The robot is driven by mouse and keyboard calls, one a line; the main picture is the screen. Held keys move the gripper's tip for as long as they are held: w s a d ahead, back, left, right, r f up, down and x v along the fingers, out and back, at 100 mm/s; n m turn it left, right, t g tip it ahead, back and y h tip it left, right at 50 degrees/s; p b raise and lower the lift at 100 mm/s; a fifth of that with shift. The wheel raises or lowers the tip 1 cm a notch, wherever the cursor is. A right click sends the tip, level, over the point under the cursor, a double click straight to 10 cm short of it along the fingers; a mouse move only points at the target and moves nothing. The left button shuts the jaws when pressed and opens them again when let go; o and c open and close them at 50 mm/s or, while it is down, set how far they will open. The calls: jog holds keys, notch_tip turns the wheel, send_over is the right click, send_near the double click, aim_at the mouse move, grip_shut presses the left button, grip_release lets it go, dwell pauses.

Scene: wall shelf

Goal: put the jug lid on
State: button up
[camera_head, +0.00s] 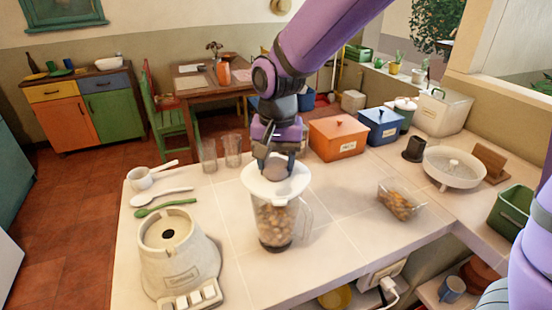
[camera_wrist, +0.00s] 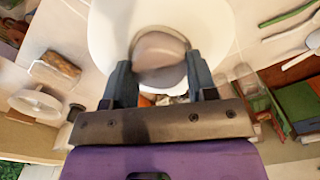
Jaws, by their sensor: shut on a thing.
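The clear jug (camera_head: 274,225), full of brown and tan pieces, stands upright on the counter, with its handle to the right. The white jug lid (camera_head: 265,191) covers the jug's top and looks wider than its mouth. I cannot tell whether it is fully seated or just above the rim. My gripper (camera_head: 279,163) points down from above and is shut on the lid's round grey-brown knob. In the wrist view the knob sits between my two fingers (camera_wrist: 161,75), and the white lid (camera_wrist: 110,35) spreads out around it. The jug is mostly hidden there.
Two glasses (camera_head: 220,152) stand behind the lid. Orange (camera_head: 337,140) and blue boxes are behind right. A clear tub (camera_head: 400,200) lies right; counter between is clear.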

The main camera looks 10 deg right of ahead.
jog(key=o, duration=1)
jog(key=shift+o, duration=0.2)
notch_tip(320, 180, up, 11)
jog(key=shift+d, duration=0.1)
